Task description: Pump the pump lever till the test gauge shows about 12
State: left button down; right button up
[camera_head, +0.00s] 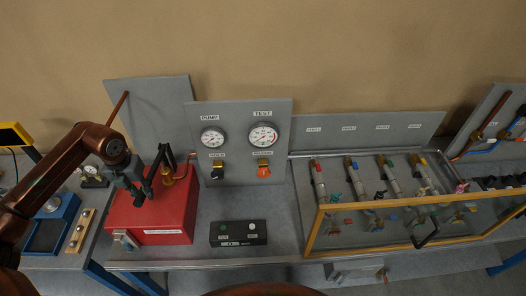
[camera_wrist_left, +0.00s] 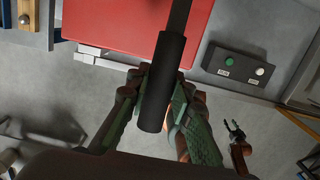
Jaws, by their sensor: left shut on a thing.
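The red pump box (camera_head: 158,218) stands on the bench at the left. Its pump lever (camera_wrist_left: 165,80) has a black grip, which fills the middle of the left wrist view. My left gripper (camera_head: 139,193) is shut on the lever's grip, above the box's left part; its green fingers (camera_wrist_left: 170,112) lie on both sides of it. The test gauge (camera_head: 263,135) is a white dial on the grey panel, right of the pump gauge (camera_head: 212,138). Its reading is too small to tell. A dark jawed part, perhaps my right gripper (camera_wrist_left: 236,134), shows at the left wrist view's lower right.
Below the gauges are a black knob (camera_head: 217,171) and an orange knob (camera_head: 264,171). A black button box (camera_head: 238,233) lies in front of the panel. A yellow-framed case (camera_head: 376,248) with several fittings stands to the right. A blue tray (camera_head: 51,226) lies at the left.

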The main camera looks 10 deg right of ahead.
pick_arm(q)
jog(key=shift+s+f+t+b, duration=0.15)
jog(key=shift+f+t+b, duration=0.15)
jog(key=shift+f+b, duration=0.45)
jog(key=f+b, duration=0.1)
jog(key=b, duration=0.1)
jog(key=f+t+b, duration=0.1)
jog(key=f+b, duration=0.1)
jog(key=b, duration=0.1)
jog(key=f+t+b, duration=0.1)
jog(key=b, duration=0.1)
jog(key=shift+s+f, duration=0.3)
jog(key=shift+f, duration=0.1)
pick_arm(e)
notch_tip(320, 180, down, 10)
jog(key=shift+s+a, duration=0.15)
jog(key=shift+s, duration=0.15)
